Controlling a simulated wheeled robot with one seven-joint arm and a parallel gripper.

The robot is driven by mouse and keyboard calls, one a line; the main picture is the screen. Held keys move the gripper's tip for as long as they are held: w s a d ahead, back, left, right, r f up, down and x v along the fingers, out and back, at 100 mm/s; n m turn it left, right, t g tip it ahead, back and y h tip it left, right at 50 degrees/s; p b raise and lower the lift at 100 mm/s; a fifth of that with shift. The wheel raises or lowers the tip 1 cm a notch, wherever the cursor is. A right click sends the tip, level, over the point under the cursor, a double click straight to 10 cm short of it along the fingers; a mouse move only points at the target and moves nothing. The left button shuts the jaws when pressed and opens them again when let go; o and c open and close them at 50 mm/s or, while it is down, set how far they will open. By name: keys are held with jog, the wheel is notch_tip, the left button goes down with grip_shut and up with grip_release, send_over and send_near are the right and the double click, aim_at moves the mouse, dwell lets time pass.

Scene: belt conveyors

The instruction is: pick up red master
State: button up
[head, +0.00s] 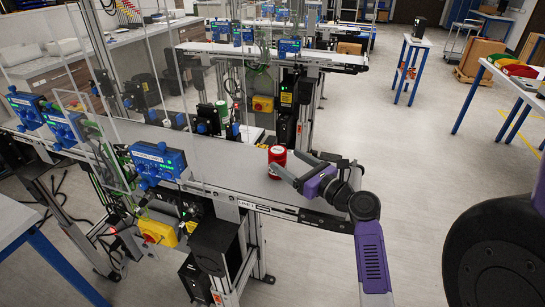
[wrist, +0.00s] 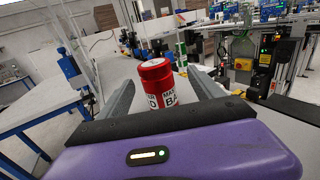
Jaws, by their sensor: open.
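The red master (head: 277,160) is a red can-like cylinder with a white label. It stands upright near the right end of the near conveyor belt (head: 232,172). In the wrist view the red master (wrist: 158,84) sits between the two grey fingers, beyond the purple gripper body. My gripper (head: 290,167) reaches in from the right, its fingers open on either side of the can. In the wrist view my gripper (wrist: 160,92) has a visible space at the can's right side; whether the left finger touches it I cannot tell.
Blue sensor boxes (head: 158,163) and clear upright panels line the belt's near side. A second conveyor (head: 330,58) runs farther back. A yellow switch box (head: 158,232) hangs below the near belt. Floor to the right is open.

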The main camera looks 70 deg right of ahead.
aim_at(271, 151)
jog(key=x, duration=0.2)
jog(key=b+x, duration=0.1)
jog(key=x, duration=0.2)
jog(key=b+x, duration=0.1)
jog(key=x, duration=0.1)
jog(key=shift+w+a+f, duration=0.1)
jog(key=shift+w+a, duration=0.05)
jog(key=shift+w, duration=0.35)
grip_shut()
